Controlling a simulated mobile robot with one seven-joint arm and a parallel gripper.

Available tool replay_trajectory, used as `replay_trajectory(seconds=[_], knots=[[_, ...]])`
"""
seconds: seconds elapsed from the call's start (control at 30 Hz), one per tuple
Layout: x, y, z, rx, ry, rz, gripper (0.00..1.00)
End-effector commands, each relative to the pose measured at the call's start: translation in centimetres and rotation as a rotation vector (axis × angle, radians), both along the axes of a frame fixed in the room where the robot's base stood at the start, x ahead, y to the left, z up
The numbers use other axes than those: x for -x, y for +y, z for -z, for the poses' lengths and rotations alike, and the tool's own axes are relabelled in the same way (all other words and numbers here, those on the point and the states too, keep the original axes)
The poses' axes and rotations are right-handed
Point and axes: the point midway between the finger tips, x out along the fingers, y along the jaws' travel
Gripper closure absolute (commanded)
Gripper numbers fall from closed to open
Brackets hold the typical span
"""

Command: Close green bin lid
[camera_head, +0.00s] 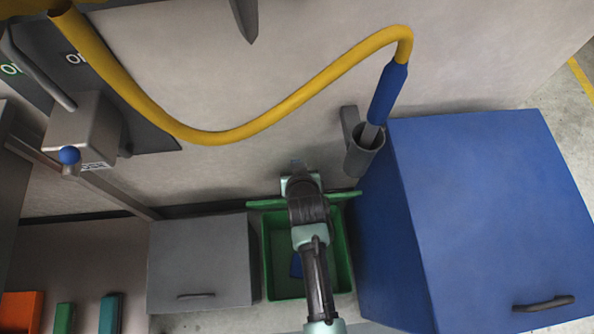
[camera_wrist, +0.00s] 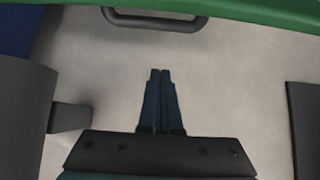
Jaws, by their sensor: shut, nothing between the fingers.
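The green bin (camera_head: 267,270) stands open on the floor between a grey box and a blue cabinet, with something blue (camera_head: 296,266) inside, partly hidden by my arm. Its green lid (camera_head: 345,197) is raised at the wall side and shows nearly edge-on, its middle hidden by my arm. In the wrist view the lid edge (camera_wrist: 265,12) crosses the top, with a dark handle (camera_wrist: 155,23) by it. My gripper (camera_wrist: 160,72) is shut and empty, its fingertips apart from the handle. In the head view my gripper (camera_head: 297,166) is over the lid, close to the wall.
The blue cabinet (camera_head: 480,200) stands close on the right, the grey box (camera_head: 200,265) close on the left. A grey tube holder (camera_head: 362,157) with a blue-handled tool on a yellow hose (camera_head: 250,130) is on the wall; a holder also shows in the wrist view (camera_wrist: 25,115).

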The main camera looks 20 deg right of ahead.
Motion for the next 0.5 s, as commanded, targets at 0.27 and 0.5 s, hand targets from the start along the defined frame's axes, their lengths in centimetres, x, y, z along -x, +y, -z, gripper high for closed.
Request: replay_trajectory(seconds=[0.27, 0.5], knots=[[-1.0, -0.3, 2.8, 0.002, 0.006, -0.004, 1.0], [1.0, 0.3, 3.8, 0.002, 0.003, -0.003, 1.0]])
